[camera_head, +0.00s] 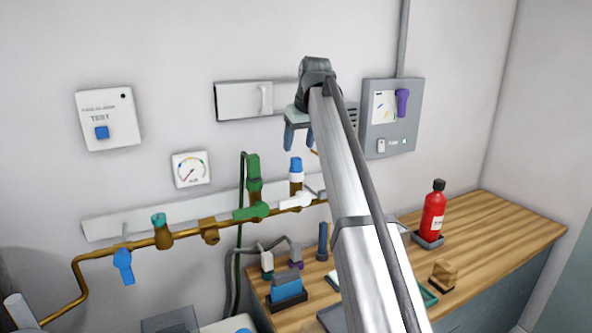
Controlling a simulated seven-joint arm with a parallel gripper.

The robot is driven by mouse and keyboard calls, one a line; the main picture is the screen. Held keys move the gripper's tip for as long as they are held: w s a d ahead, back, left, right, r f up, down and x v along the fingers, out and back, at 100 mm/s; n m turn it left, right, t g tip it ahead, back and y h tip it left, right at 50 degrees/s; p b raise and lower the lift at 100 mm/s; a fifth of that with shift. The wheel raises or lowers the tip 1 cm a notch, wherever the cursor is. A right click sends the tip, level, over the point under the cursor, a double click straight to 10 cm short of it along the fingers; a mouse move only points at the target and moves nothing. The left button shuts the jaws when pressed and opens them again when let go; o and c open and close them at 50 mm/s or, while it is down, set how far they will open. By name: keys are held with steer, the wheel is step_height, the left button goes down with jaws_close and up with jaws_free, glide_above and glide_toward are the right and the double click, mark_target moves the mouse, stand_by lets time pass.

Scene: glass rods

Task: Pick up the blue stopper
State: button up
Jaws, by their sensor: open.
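My gripper (299,143) hangs in front of the wall with its two blue-grey fingers apart and nothing visible between them. A blue cap (296,164) on a white fitting rises from the brass pipe just below the fingers, and looks apart from them. It may be the blue stopper, but I cannot tell for sure. Other blue things are a blue upright piece (322,238) on the bench, partly beside my arm, and a blue block (287,287) in a dark holder. My arm hides part of the bench and the pipe's right end.
A brass pipe (188,233) with a green valve (253,172) and a blue tap (123,265) runs along the wall. A red bottle (433,217) stands on the wooden bench (500,222). A wall box (372,138) is right of my gripper.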

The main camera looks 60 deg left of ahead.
mark_target(296, 157)
steer(key=shift+x, duration=3.45)
steer(key=shift+w+r, duration=0.1)
steer(key=shift+w, duration=0.05)
steer(key=c, duration=0.9)
steer(key=shift+r, duration=0.1)
